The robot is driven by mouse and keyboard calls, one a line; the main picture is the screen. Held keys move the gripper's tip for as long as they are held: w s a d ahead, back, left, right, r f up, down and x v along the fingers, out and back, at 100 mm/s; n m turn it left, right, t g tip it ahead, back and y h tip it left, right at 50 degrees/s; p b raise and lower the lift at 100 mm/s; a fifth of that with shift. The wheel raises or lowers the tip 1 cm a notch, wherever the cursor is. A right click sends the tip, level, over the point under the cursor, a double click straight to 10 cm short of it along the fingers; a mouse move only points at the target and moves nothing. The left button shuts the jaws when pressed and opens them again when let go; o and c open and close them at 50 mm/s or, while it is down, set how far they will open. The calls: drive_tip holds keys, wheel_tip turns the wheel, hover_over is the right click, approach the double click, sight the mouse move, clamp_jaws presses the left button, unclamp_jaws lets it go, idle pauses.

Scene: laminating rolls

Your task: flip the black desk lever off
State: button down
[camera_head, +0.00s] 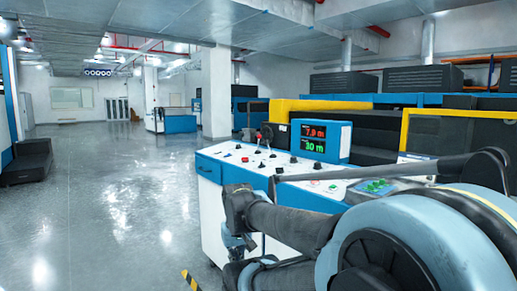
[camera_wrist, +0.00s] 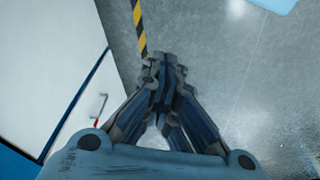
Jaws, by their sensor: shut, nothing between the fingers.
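The white and blue control desk (camera_head: 215,172) stands in the middle of the head view. Several small black levers and knobs stick up from its white top, among them a black lever (camera_head: 279,171) near the front edge and another black lever (camera_head: 317,166) further right. I cannot tell which one the task names, nor which way it is set. My gripper (camera_wrist: 165,65) is shut and empty, pointing down at the floor in the wrist view. In the head view my arm's end hangs in front of the desk's near side, apart from the levers.
A display box (camera_head: 326,141) with red and green digits stands on the desk. A green-lit panel (camera_head: 376,187) lies to the right, partly behind my arm. Yellow-black floor tape (camera_wrist: 139,25) and a white cabinet side (camera_wrist: 45,60) show below. Open floor (camera_head: 110,200) lies left.

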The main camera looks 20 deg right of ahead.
drive_tip(key=w+d+r+h, duration=0.4)
drive_tip(key=w+d+r, duration=0.2)
drive_tip(key=w, duration=0.3)
drive_tip(key=w+d+r+n+h, duration=0.1)
drive_tip(key=w+d+r+h, duration=0.2)
drive_tip(key=w+d+r, duration=0.4)
drive_tip(key=w+d+r+h, duration=0.4)
drive_tip(key=w+r, duration=0.1)
drive_tip(key=w, duration=0.5)
drive_tip(key=w+a+r+t+h, duration=0.1)
drive_tip(key=w+h, duration=0.4)
drive_tip(key=w, duration=0.7)
drive_tip(key=w+a+r+t+h, duration=0.1)
drive_tip(key=w+r+h, duration=0.3)
drive_tip(key=w, duration=0.9)
drive_tip(key=shift+w+a+h, duration=0.3)
drive_tip(key=shift+a+h, duration=0.05)
drive_tip(key=shift+h, duration=0.25)
drive_tip(key=shift+d, duration=0.1)
drive_tip(key=x, duration=1.3)
drive_tip(key=shift+d+r, duration=0.15)
drive_tip(key=shift+d, duration=0.25)
